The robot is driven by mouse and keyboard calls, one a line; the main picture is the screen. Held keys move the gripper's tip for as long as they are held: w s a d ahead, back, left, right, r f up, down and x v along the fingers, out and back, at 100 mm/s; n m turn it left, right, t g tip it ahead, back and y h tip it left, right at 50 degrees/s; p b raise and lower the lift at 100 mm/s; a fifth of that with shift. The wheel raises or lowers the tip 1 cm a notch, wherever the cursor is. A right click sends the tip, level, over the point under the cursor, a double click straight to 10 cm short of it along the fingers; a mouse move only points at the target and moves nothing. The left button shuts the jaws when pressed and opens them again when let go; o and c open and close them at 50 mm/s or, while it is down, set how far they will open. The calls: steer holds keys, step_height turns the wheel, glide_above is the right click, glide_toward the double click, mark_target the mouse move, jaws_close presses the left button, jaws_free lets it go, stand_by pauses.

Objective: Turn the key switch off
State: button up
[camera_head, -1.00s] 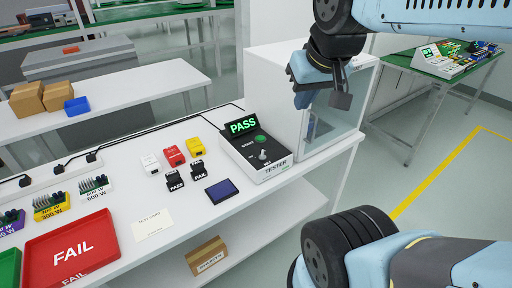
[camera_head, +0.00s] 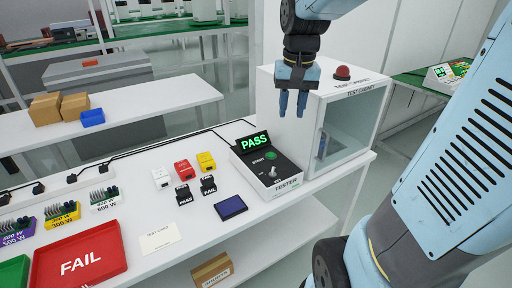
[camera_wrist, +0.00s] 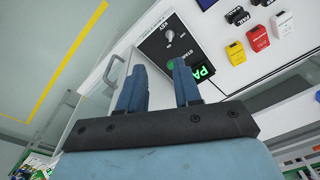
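The tester (camera_head: 266,163) is a black and white box on the white table, with a lit green PASS display (camera_head: 254,144) and a green button (camera_head: 271,156). Its key switch (camera_head: 273,172) is a small grey knob on the front part of the panel; it also shows in the wrist view (camera_wrist: 170,36). My gripper (camera_head: 292,112) hangs above and behind the tester, in front of the test cabinet, pointing down. Its two blue fingers are apart with nothing between them. In the wrist view my gripper (camera_wrist: 160,85) has the tester beyond its fingertips, not touching.
The white test cabinet (camera_head: 345,131) with a glass door and red lamp (camera_head: 342,72) stands right beside the tester. Small white, red and yellow blocks, black PASS and FAIL pieces and a blue pad (camera_head: 231,207) lie left. A red FAIL tray (camera_head: 78,250) is at front left.

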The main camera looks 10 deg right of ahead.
mark_target(273, 167)
steer(key=w+d+f+m+g+y, duration=0.1)
steer(key=w+f+m+g+y, duration=0.3)
steer(key=w+f, duration=0.75)
steer(key=s+f, duration=0.1)
steer(key=f, duration=0.3)
steer(key=s+a+f+h, duration=0.1)
steer(key=s+f, duration=0.1)
steer(key=f, duration=0.1)
steer(key=s+a+f+n+g+h, duration=0.1)
steer(key=f, duration=0.3)
steer(key=shift+s+a+f, duration=0.2)
steer(key=shift+f, duration=0.15)
steer(key=shift+c, duration=0.2)
jaws_close()
